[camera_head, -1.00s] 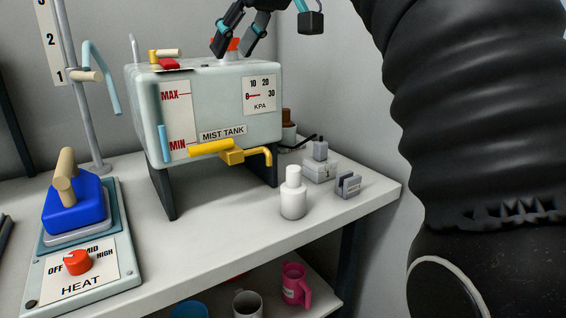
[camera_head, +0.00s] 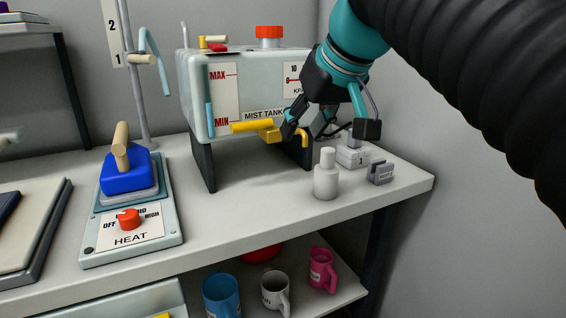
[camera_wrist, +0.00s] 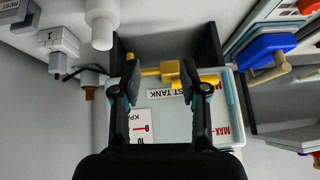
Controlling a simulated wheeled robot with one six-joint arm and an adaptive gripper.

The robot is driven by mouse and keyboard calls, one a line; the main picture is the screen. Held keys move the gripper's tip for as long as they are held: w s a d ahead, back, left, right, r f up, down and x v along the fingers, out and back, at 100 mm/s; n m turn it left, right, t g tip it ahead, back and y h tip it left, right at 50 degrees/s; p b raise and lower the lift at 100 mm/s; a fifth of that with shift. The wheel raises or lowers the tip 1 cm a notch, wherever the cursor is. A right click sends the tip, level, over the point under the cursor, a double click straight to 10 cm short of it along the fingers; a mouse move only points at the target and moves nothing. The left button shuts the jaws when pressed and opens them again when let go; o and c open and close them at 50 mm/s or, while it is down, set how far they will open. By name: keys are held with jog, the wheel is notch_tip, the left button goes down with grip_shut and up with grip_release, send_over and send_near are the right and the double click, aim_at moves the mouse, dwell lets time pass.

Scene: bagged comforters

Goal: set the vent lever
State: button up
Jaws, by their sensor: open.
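The mist tank (camera_head: 228,75) stands on dark legs on the bench. On its top left sits a small brass fitting with a cream lever (camera_head: 216,38) and a red part beside it. No vent label is readable. A red cap (camera_head: 268,35) sits on the tank top. A yellow tap with a long handle (camera_head: 251,126) and a bent spout is on the lower front. My gripper (camera_wrist: 160,72) is open at the tank's lower front. In the wrist view the tap's brass body (camera_wrist: 170,71) shows between the fingertips; contact cannot be told.
A white bottle (camera_head: 326,177) and grey blocks (camera_head: 380,172) stand right of the tank. A blue iron (camera_head: 126,174) rests on the heat panel (camera_head: 155,243) at left. Mugs (camera_head: 322,270) are on the shelf below. The bench front is clear.

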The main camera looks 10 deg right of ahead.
jog(key=shift+m, duration=0.4)
jog(key=shift+s+d+f, duration=0.1)
jog(key=shift+s+f, duration=0.4)
jog(key=shift+f, duration=0.3)
jog(key=shift+s+d+f, duration=0.15)
jog(key=shift+s+f, duration=0.35)
jog(key=shift+f, duration=0.25)
jog(key=shift+s+d+f, duration=0.1)
jog(key=shift+s+f, duration=0.4)
jog(key=shift+f, duration=0.3)
